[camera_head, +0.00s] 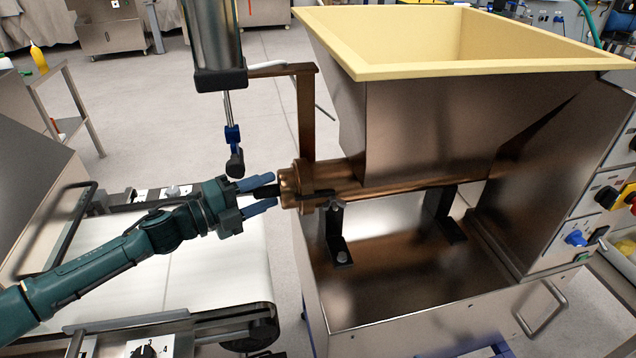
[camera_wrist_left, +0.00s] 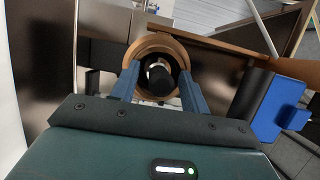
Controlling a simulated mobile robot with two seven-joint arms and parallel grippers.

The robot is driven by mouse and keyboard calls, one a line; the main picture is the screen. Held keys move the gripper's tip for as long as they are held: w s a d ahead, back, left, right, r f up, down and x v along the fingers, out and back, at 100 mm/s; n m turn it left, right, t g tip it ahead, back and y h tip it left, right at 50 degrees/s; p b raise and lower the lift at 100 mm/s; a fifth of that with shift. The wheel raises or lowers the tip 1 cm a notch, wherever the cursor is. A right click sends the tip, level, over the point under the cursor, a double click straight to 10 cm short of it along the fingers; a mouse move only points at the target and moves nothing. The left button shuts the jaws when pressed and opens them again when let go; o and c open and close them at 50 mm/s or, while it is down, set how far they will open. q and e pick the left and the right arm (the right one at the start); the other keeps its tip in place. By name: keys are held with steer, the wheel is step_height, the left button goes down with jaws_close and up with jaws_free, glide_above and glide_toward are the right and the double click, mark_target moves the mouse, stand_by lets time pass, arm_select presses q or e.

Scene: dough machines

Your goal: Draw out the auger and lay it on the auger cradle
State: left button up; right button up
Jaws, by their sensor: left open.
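The auger's black end (camera_head: 264,192) sticks out of the open left end of the copper-coloured barrel (camera_head: 330,179) under the hopper; the rest of the auger is hidden inside. In the left wrist view the black end (camera_wrist_left: 161,82) is seen head-on within the barrel's round mouth (camera_wrist_left: 150,42). My left gripper (camera_head: 274,190) is open, its blue fingers on either side of the black end. In the left wrist view the fingers (camera_wrist_left: 160,72) frame it; whether they touch it I cannot tell. I cannot make out the auger cradle for certain. My right gripper is not in view.
A yellow-rimmed hopper (camera_head: 480,72) stands above the barrel. A brown upright bracket (camera_head: 306,115) and a hanging steel cylinder (camera_head: 213,45) with a rod are close above my gripper. A white conveyor belt (camera_head: 215,262) lies below my arm. Black brackets (camera_head: 336,237) stand on the machine's deck.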

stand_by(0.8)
arm_select(q)
steer(key=shift+c, duration=0.4)
steer(key=shift+r, duration=0.1)
jaws_close()
steer(key=shift+a, duration=0.15)
stand_by(0.3)
steer(key=shift+s+a, duration=0.3)
steer(key=shift+a, duration=0.6)
steer(key=shift+s+a, duration=0.25)
steer(key=shift+a, duration=0.65)
steer(key=shift+s+a, duration=0.3)
steer(key=shift+a, duration=0.8)
